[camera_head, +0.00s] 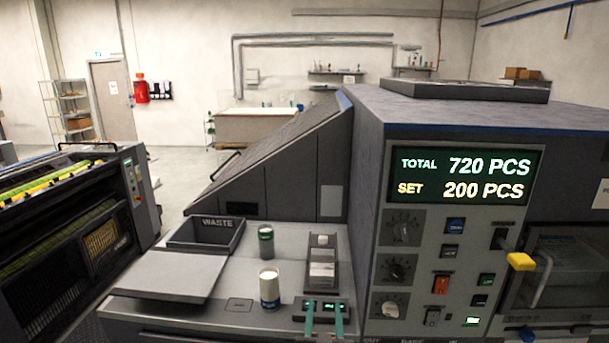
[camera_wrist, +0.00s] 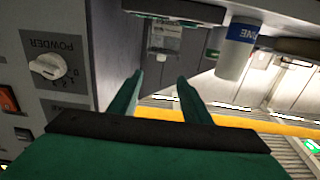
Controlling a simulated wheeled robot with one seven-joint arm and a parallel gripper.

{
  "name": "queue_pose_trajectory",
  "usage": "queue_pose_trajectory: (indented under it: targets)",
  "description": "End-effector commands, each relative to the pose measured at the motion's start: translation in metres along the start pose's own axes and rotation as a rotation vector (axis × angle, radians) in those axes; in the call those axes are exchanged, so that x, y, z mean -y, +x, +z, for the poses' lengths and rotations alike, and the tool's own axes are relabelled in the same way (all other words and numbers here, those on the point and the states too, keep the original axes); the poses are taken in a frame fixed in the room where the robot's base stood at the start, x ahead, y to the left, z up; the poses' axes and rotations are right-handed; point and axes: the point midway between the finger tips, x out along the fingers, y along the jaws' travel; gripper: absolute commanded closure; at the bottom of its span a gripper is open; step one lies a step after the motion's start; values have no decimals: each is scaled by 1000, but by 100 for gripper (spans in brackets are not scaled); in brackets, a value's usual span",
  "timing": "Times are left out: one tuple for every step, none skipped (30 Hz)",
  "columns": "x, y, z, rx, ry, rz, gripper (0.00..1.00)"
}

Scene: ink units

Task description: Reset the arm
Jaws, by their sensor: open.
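My gripper (camera_head: 325,314) shows in the head view as two teal fingers at the front edge of the grey worktop, left of the control panel's lower knobs. The rest of my arm is below the picture. In the wrist view my gripper (camera_wrist: 160,80) is open, with its two fingers apart and nothing visible between them. That view is upside down, with the powder knob (camera_wrist: 50,67) to the left and a can with a blue band (camera_wrist: 238,45) at upper right.
The control panel (camera_head: 436,240) rises at right, with a yellow-ended lever (camera_head: 520,261) sticking out.

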Motion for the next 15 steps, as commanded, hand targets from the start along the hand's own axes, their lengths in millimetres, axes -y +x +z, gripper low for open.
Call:
queue_pose_trajectory:
  targets:
    - [1, -5, 8, 5, 2, -1, 56]
    - [2, -8, 12, 7, 3, -2, 56]
    - [3, -12, 17, 10, 4, -3, 56]
    - [3, -16, 22, 12, 5, -3, 56]
    - [4, -19, 26, 14, 6, -4, 56]
    - [5, -24, 31, 16, 8, -5, 56]
    - [6, -28, 36, 18, 9, -5, 56]
    - [7, -33, 41, 21, 10, -6, 56]
    - [8, -39, 48, 24, 11, -8, 56]
    - [9, -44, 54, 27, 13, -9, 56]
    - [11, -50, 60, 31, 14, -11, 56]
    - [12, -59, 69, 35, 16, -12, 56]
    - [13, -67, 76, 40, 18, -13, 56]
    - [14, -75, 83, 44, 19, -13, 56]
    - [14, -88, 94, 51, 21, -13, 56]
